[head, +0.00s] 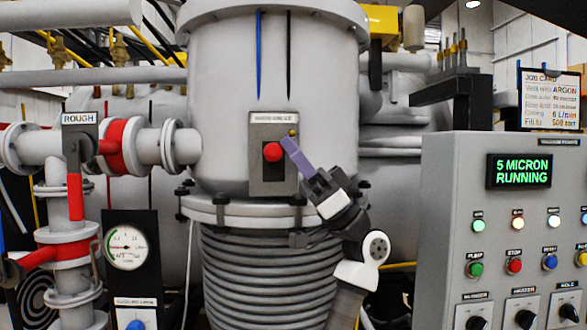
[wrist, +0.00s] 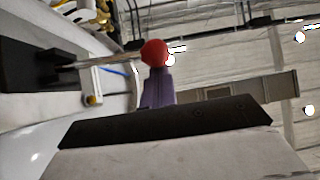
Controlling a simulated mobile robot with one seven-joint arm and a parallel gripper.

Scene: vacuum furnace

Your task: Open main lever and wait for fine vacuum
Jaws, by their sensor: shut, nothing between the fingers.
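The main lever has a round red knob (head: 272,152) and is mounted on a dark plate (head: 262,180) on the front of the large grey vessel. In the wrist view the red knob (wrist: 154,52) sits at the end of a pale rod that comes out of a dark box. My gripper (head: 286,143) is shut, with its purple fingers just right of the knob in the head view. In the wrist view its fingers (wrist: 158,84) overlap the knob's lower side. I cannot tell whether they touch it. The display (head: 519,171) reads "5 MICRON RUNNING" in green.
A grey control cabinet (head: 450,215) with lamps, buttons and knobs stands at the right. A pipe with a red-handled valve marked ROUGH (head: 79,118) and a round gauge (head: 125,247) are at the left. A ribbed bellows (head: 262,275) is below the vessel.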

